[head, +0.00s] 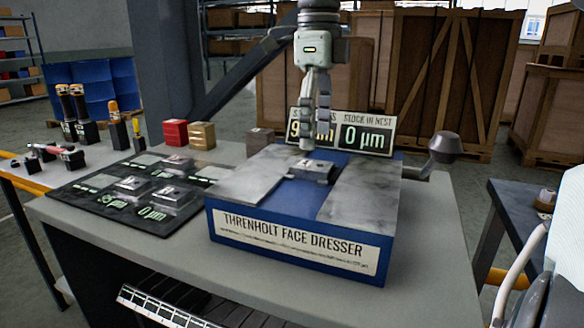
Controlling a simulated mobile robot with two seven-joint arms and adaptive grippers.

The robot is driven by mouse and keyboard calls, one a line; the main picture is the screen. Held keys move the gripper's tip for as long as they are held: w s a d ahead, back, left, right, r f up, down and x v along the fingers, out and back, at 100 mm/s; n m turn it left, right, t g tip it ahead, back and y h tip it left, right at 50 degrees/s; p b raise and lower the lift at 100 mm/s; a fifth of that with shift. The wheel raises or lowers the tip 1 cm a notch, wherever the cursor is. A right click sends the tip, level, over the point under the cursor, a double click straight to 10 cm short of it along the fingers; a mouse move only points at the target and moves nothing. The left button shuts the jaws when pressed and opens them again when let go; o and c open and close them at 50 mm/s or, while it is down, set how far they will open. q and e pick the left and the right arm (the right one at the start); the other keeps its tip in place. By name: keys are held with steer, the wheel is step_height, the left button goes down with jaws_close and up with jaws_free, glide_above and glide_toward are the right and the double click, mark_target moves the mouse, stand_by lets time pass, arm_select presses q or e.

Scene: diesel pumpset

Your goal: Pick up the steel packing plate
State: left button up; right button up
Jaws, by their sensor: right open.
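A small steel packing plate (312,171) lies on top of the blue Threnholt face dresser (225,226), in the strip between its two grey top faces. My right gripper (313,142) points down above this plate, open, with its fingertips close over it; I cannot tell whether they touch it. Similar small metal pieces, one of them a plate (132,186), sit on the black mat (85,190) to the left. My left gripper is not in view.
A display sign reading 0 µm (367,138) stands behind the dresser, partly hidden by my gripper. A crank with a dark knob (444,147) sticks out at the dresser's right. Red (174,132) and tan (201,135) blocks stand behind the mat. The bench's front right is clear.

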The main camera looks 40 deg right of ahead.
mark_target(312, 164)
steer(key=f, duration=0.5)
steer(key=shift+w+f, duration=0.3)
steer(key=shift+f, duration=0.05)
steer(key=shift+r, duration=0.1)
jaws_close()
